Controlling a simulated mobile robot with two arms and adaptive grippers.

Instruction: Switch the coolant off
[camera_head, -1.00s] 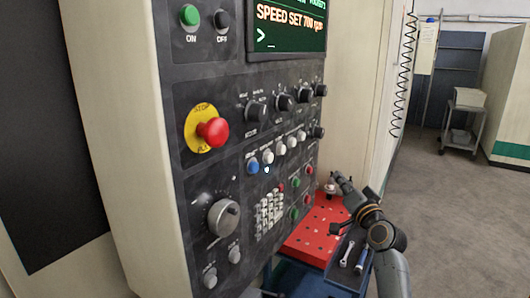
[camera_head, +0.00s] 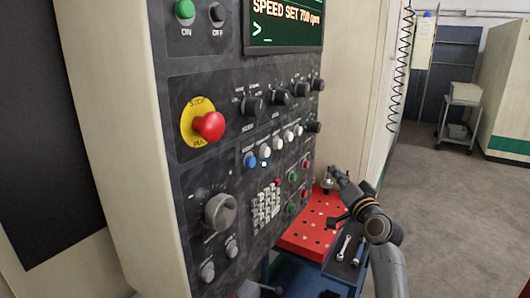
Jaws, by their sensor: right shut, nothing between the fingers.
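The control panel (camera_head: 180,75) of a machine fills the left and middle. It carries a row of push buttons, with a blue button (camera_head: 250,160) at its left end and several white ones (camera_head: 277,143) to the right. A small bright light (camera_head: 264,164) shows beside the blue button. The button labels are too small to read, so I cannot tell which is the coolant control. My right gripper (camera_head: 336,174) is shut and empty, to the right of the panel's lower edge, apart from the buttons. My left gripper is not in view.
A red perforated cart top (camera_head: 305,238) lies below the panel, with a dark tray holding a wrench (camera_head: 343,247). A red stop button (camera_head: 209,126), black knobs (camera_head: 252,106) and a large dial (camera_head: 219,212) sit on the panel. The floor at right is open.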

